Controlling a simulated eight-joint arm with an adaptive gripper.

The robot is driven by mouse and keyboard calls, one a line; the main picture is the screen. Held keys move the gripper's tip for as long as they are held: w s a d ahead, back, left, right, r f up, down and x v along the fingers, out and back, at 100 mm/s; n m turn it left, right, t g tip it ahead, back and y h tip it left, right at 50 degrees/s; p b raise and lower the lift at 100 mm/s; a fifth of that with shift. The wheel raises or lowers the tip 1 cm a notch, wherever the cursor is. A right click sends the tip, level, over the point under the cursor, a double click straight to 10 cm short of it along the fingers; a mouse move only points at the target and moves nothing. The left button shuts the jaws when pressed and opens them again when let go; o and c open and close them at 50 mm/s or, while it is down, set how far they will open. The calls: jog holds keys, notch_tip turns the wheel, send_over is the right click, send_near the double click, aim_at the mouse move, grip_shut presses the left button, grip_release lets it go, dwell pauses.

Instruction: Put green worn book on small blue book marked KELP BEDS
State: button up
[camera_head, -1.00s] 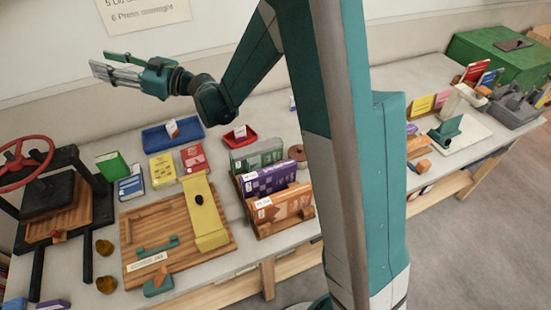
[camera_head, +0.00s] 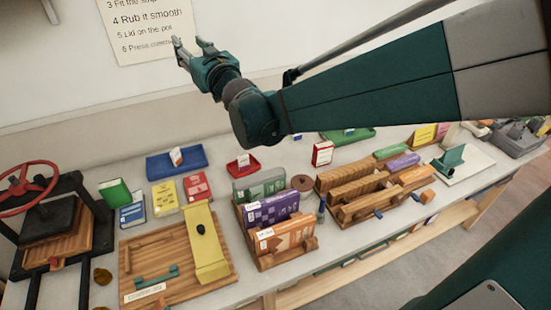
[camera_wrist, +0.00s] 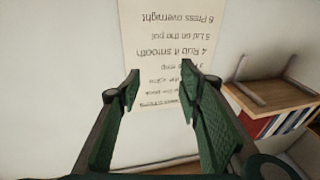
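A green book (camera_head: 115,191) stands at the left of the table beside the press. A blue book with a pale label (camera_head: 132,213) is just in front of it, close by; its lettering is too small to read. A larger grey-green book (camera_head: 260,184) stands in the wooden rack, so which green book is the worn one I cannot tell for sure. My gripper (camera_head: 190,48) is raised high in front of the wall, far above the books. In the wrist view my gripper (camera_wrist: 160,88) has its fingers wide apart with nothing between them.
A press with a red wheel (camera_head: 30,178) stands at the left. A wooden board (camera_head: 148,250) with a yellow bar lies in front. Blue (camera_head: 160,170) and red (camera_head: 238,168) trays are behind. The rack (camera_head: 285,262) and a wooden clamp unit (camera_head: 350,210) fill the middle.

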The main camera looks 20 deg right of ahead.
jog(key=s+d+f+m+g+h, duration=0.2)
jog(key=s+d+f+g+h, duration=0.1)
jog(key=s+d+f, duration=0.4)
jog(key=s+d+f+m+g+h, duration=0.1)
jog(key=s+d+f+g+h, duration=0.15)
jog(key=s+d, duration=0.5)
jog(key=s+a+f+g, duration=0.1)
jog(key=s+f+g, duration=0.1)
jog(key=s+f, duration=0.3)
jog(key=s+a+f+g+y, duration=0.1)
jog(key=s+f, duration=0.4)
jog(key=s, duration=0.7)
jog(key=s+a+f+g, duration=0.1)
jog(key=s+f+g, duration=0.2)
jog(key=s, duration=0.6)
notch_tip(320, 180, down, 3)
jog(key=shift+s+r, duration=0.1)
jog(key=shift+s, duration=0.05)
jog(key=shift+g+y, duration=0.25)
